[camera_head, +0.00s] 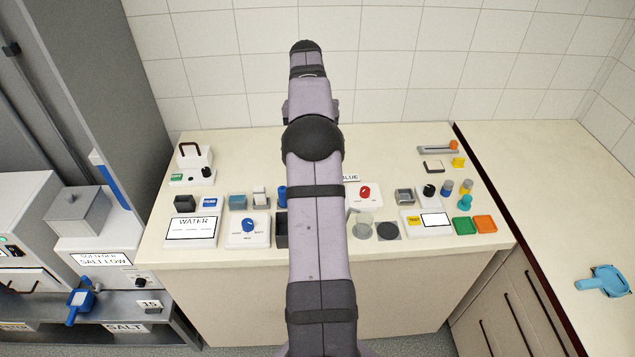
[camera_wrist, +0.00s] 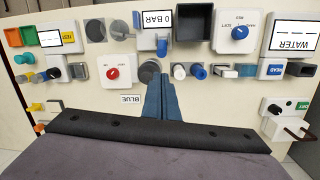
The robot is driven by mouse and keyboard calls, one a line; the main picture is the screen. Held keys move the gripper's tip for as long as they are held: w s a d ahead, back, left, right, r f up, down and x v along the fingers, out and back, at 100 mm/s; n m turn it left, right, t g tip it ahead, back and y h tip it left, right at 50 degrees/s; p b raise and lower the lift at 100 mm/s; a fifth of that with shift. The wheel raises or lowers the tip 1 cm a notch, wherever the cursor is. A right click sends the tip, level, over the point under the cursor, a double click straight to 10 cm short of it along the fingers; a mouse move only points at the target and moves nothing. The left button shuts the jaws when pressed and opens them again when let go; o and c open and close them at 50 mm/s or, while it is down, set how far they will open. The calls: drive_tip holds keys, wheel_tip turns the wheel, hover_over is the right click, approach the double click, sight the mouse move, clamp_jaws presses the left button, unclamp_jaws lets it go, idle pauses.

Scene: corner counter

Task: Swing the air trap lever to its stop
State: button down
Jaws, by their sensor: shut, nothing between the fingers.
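My gripper (camera_wrist: 162,78) shows in the wrist view with its blue-grey fingers together and nothing between them. It points over the middle of the counter. A dark round part (camera_wrist: 149,72) lies beside the fingertips, on their left; I cannot tell whether they touch. A white panel reading "0 BAR" (camera_wrist: 159,18) with a blue button stands just beyond the tips. No label reading air trap is legible, so I cannot tell which part is the lever. In the head view my own arm hides the gripper and the counter's middle.
A white box with a red knob (camera_head: 364,194) stands right of my arm, and one with a blue knob (camera_head: 248,228) stands left. A WATER display (camera_head: 191,230) is further left. A grey slotted bar (camera_head: 436,149) with an orange end lies at the back right.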

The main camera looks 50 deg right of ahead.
wheel_tip(320, 180, down, 10)
drive_tip(key=s+p, duration=0.1)
drive_tip(key=p, duration=0.1)
drive_tip(key=shift+a+r+p, duration=0.2)
drive_tip(key=shift+r+p, duration=0.05)
drive_tip(key=shift+p, duration=0.1)
